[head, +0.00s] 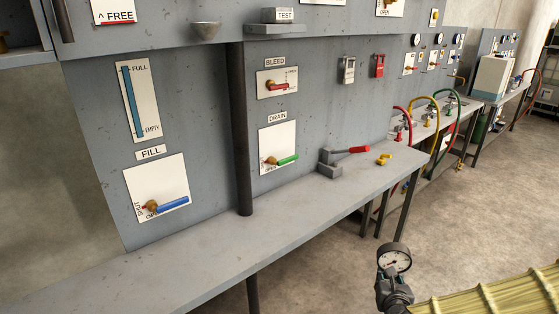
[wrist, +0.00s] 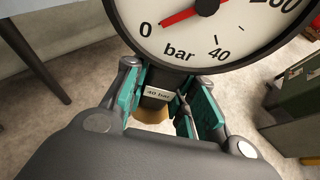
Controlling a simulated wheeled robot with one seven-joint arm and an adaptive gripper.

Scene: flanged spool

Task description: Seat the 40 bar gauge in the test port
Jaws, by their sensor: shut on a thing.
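The gauge has a round white dial with a black rim (head: 395,260) and shows at lower right in the head view, in front of the bench. In the wrist view its dial (wrist: 190,38) fills the top, with a red needle, "bar" and "40". A tag on its neck reads "40 bar" (wrist: 160,93), and brass shows below. My gripper (head: 391,282) is shut on the neck, its green pads (wrist: 163,98) on both sides. A grey block marked TEST (head: 284,15) is on the panel at the top; I cannot make out a port opening there.
The grey bench (head: 190,250) runs along the panel, with a dark upright post (head: 239,130) rising from it. A red-handled grey device (head: 340,160) and a yellow piece (head: 383,159) sit on the bench. The floor at right is clear.

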